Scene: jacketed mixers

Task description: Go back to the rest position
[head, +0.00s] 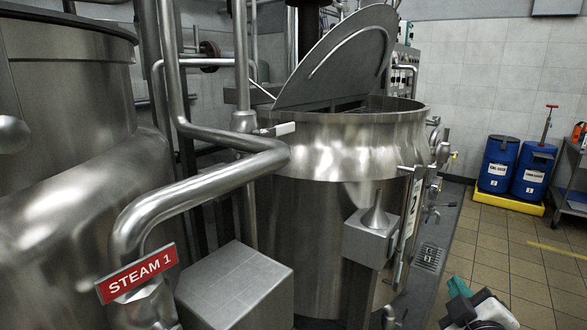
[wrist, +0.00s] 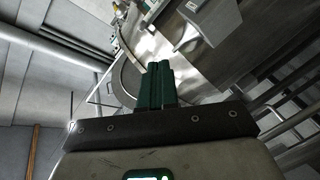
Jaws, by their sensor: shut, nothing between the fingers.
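My gripper (head: 458,288) shows at the bottom right of the head view, low over the floor to the right of the large steel mixer (head: 325,215). Its green fingers also show in the middle of the wrist view (wrist: 160,82). They are shut together with nothing between them. The fingers are apart from the mixer. The mixer's round lid (head: 345,55) is tilted open. The inside of the mixer is mostly hidden.
A second steel vessel (head: 60,190) fills the left. A pipe (head: 215,180) with a red STEAM 1 sign (head: 138,273) runs in front. Blue drums (head: 499,165) stand on a yellow pallet (head: 508,203) at the back right, beside a metal table (head: 570,180). Tiled floor (head: 510,255) lies open between.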

